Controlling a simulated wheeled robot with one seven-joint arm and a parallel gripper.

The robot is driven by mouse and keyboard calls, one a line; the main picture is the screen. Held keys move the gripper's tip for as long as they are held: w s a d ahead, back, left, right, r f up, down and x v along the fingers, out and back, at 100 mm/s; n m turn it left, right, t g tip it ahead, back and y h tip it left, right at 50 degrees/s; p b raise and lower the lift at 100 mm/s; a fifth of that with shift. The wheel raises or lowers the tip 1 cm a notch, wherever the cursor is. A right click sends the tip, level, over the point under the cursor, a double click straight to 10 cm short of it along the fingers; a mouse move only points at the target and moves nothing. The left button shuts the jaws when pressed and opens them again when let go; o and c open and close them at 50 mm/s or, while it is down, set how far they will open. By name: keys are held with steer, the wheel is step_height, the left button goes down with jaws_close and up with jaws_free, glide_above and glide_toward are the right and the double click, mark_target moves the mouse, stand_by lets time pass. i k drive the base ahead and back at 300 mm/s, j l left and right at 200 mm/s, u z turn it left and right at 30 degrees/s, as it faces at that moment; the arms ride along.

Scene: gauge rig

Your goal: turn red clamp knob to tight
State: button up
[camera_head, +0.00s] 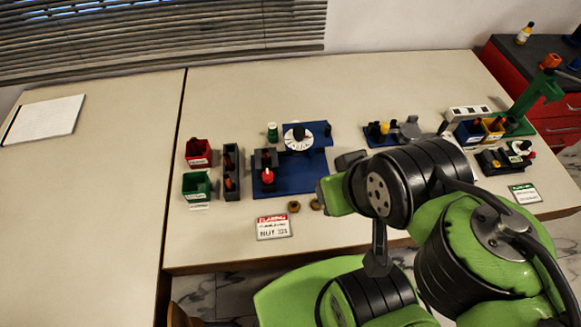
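A red knob (267,175) sits on a black clamp block (266,158) at the left of a blue base plate (300,176). The knob's angle is too small to read. A white dial (298,138) with a dark centre stands on the raised blue part behind it. My green and black arm reaches in from the lower right, and its nearest visible part is right of the blue plate. No gripper fingers show; my arm's own links may hide them. Nothing of mine is seen touching the red knob.
Red (198,152) and green (196,185) bins and a dark rack (231,172) stand left of the plate. A label card (273,226) and brass nuts (294,206) lie in front. More fixtures stand at right. The table's left is mostly clear.

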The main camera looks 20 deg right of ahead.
mark_target(268, 176)
steer(key=l+u, duration=0.1)
steer(key=u, duration=0.3)
steer(key=l+u, duration=0.1)
steer(key=u, duration=0.35)
steer(key=l+u, duration=0.1)
steer(key=u, duration=0.3)
steer(key=k+u, duration=0.1)
steer(key=u, duration=0.35)
steer(key=k+l+u, duration=0.1)
steer(key=u, duration=0.7)
steer(key=k, duration=0.05)
